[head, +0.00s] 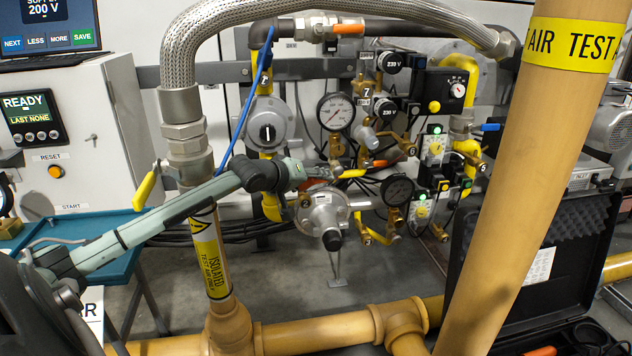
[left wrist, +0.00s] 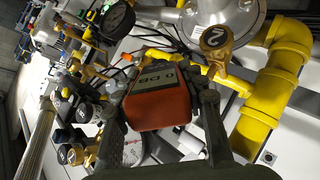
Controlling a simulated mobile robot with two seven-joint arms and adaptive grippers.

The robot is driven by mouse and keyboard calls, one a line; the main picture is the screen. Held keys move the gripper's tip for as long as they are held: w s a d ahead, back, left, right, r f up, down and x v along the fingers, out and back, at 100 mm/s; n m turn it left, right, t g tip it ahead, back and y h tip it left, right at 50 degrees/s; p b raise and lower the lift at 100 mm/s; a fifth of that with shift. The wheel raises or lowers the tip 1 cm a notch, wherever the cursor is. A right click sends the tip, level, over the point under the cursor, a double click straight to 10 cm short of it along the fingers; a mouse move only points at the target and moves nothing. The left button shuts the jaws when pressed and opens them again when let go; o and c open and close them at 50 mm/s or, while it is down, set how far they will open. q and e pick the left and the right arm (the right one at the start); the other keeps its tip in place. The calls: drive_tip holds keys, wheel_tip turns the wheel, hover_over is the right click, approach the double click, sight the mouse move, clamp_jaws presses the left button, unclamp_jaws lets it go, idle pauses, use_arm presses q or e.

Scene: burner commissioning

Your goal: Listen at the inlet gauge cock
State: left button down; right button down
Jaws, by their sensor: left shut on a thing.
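My left gripper (head: 312,176) reaches in from the left, in front of the pipework. It also shows in the left wrist view (left wrist: 165,125), where it is shut on a boxy orange-red device (left wrist: 160,105) with a pale label marked partly "DB". In the head view only a small part of the device shows. A white-faced gauge (head: 336,111) stands just above the gripper, and a dark-faced gauge (head: 397,190) is to its right. I cannot tell which is the inlet gauge. Contact between the device and a cock cannot be told. My right gripper is out of view.
A silver regulator (head: 325,212) sits just below the gripper. A braided hose (head: 190,55) arches overhead. A thick tan pipe (head: 540,170) stands at the right, near an open black case (head: 570,260). A yellow-handled valve (head: 146,188) is at left.

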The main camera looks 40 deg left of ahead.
use_arm(q)
drive_tip(key=shift+w+a, duration=0.25)
drive_tip(key=shift+a, duration=0.05)
idle(0.8)
drive_tip(key=shift+d, duration=0.1)
drive_tip(key=s+d, duration=0.3)
drive_tip(key=shift+s+d, duration=0.1)
drive_tip(key=shift+d, duration=0.25)
idle(1.0)
idle(0.3)
